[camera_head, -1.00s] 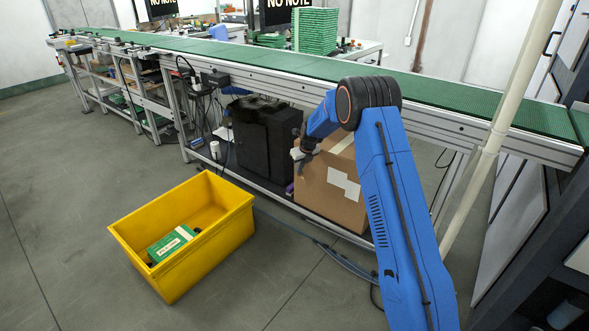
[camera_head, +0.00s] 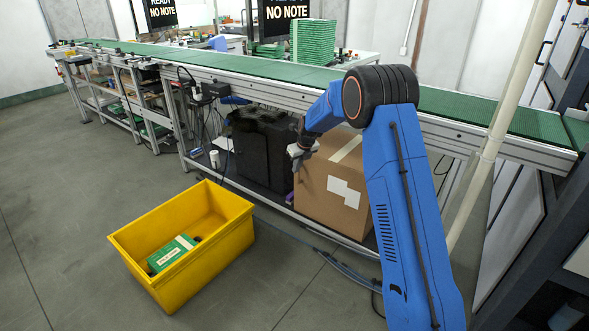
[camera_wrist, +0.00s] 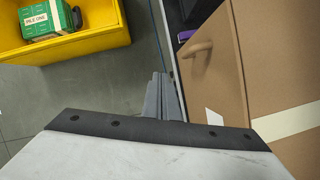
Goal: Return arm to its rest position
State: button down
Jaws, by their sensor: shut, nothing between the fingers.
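My gripper (camera_head: 296,160) is at the end of my blue arm, in front of the shelf under the conveyor and just left of the cardboard box in the head view. In the wrist view its grey fingers (camera_wrist: 163,98) are together with nothing between them. A yellow bin (camera_head: 232,230) stands on the floor, left of and below my gripper. A green and white labelled box (camera_head: 172,252) lies inside the bin; it also shows in the wrist view (camera_wrist: 47,18).
The cardboard box (camera_head: 345,192) and a black case (camera_head: 262,150) sit on the lower shelf of the green conveyor (camera_head: 270,72). A pale pole (camera_head: 497,140) rises right of my arm. Cables lie on the floor by the shelf. The floor at left is open.

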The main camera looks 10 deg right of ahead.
jog(key=s+d+r+n, duration=0.2)
jog(key=s+r+n, duration=0.6)
jog(key=s+r, duration=0.55)
jog(key=s+d+r+n, duration=0.3)
jog(key=s+r+n, duration=0.55)
jog(key=s, duration=0.85)
jog(key=s+d+n+h, duration=0.1)
jog(key=s+n, duration=0.6)
jog(key=s, duration=1)
jog(key=s+d+f+n, duration=0.1)
jog(key=s+d+n, duration=0.2)
jog(key=s+n, duration=0.5)
jog(key=s, duration=1)
jog(key=shift+s+f+t+h, duration=0.2)
jog(key=shift+f+t+h, duration=0.1)
jog(key=shift+t+h, duration=0.1)
